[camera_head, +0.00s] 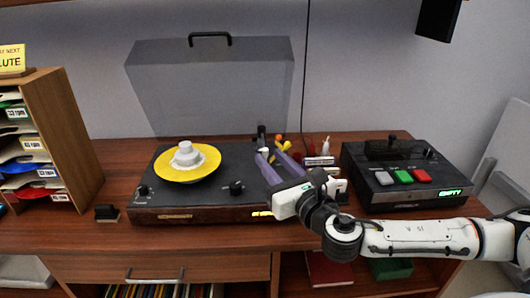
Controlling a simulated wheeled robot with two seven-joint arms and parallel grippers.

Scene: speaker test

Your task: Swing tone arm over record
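The black turntable (218,192) with a brown front stands on the wooden cabinet, left of centre. A yellow record (202,171) lies on its left part, with a white stepped piece (185,153) at its centre. A dark upright part (262,133), probably the tone arm's base, stands at the deck's back right; the arm itself is mostly hidden or too small to make out. My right gripper (274,152) reaches in from the right over the deck's right side, right of the record. Its purple fingers are apart near that part. I cannot tell whether they touch it. My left gripper is out of view.
A clear lid (215,85) stands raised behind the deck. A black box with coloured buttons (410,180) stands at the right. Small bottles (325,147) stand behind my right gripper. A wooden sorter (65,140) and a small dark brush-like block (106,213) are at the left.

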